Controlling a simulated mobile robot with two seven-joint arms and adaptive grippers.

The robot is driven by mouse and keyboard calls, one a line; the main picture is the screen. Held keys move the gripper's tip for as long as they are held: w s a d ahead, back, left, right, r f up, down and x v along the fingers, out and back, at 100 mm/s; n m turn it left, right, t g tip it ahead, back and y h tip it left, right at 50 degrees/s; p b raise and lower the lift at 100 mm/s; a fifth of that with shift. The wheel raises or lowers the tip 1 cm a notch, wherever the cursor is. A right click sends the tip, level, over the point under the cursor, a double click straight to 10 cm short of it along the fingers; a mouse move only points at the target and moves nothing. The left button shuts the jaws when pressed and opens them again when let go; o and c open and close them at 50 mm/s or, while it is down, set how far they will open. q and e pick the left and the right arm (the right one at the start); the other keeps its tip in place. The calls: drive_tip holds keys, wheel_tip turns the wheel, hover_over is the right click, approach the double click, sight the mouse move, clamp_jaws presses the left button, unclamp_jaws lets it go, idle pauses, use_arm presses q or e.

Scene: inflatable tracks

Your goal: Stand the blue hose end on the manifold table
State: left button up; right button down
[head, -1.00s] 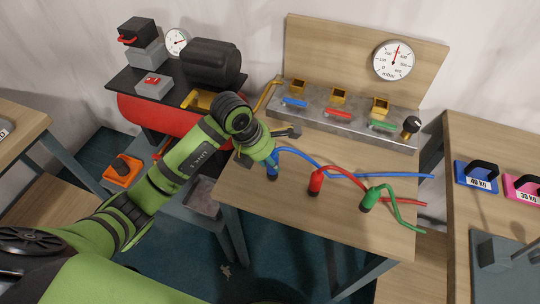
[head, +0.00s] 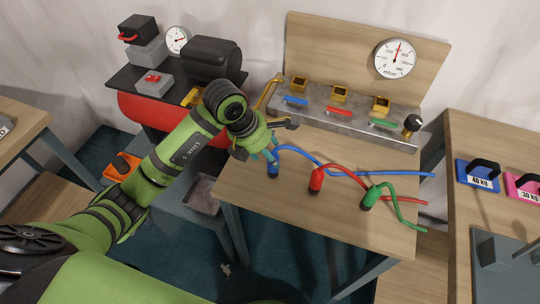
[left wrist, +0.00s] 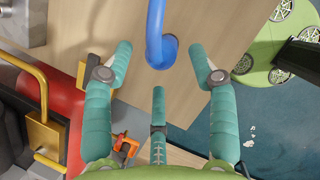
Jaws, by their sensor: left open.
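The blue hose end (head: 273,170) stands upright on the wooden manifold table (head: 300,222), near its left edge, with the blue hose curving off to the right. My left gripper (head: 266,146) is open just behind and above it, apart from it as far as I can tell. In the left wrist view the blue hose end (left wrist: 160,56) shows at the top, between the spread teal fingers (left wrist: 160,62), with nothing gripped. The hose end's base is hidden in that view. My right gripper is not in view.
Red (head: 316,181) and green (head: 368,198) hose ends stand to the right on the same table. The metal manifold (head: 345,122) with its valves and a gauge (head: 396,58) are at the back. A red compressor tank (head: 150,108) is at the left. The table's front is clear.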

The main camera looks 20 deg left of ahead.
use_arm(q)
drive_tip(key=b+v, duration=0.1)
drive_tip(key=v, duration=0.8)
drive_tip(key=shift+r, duration=0.2)
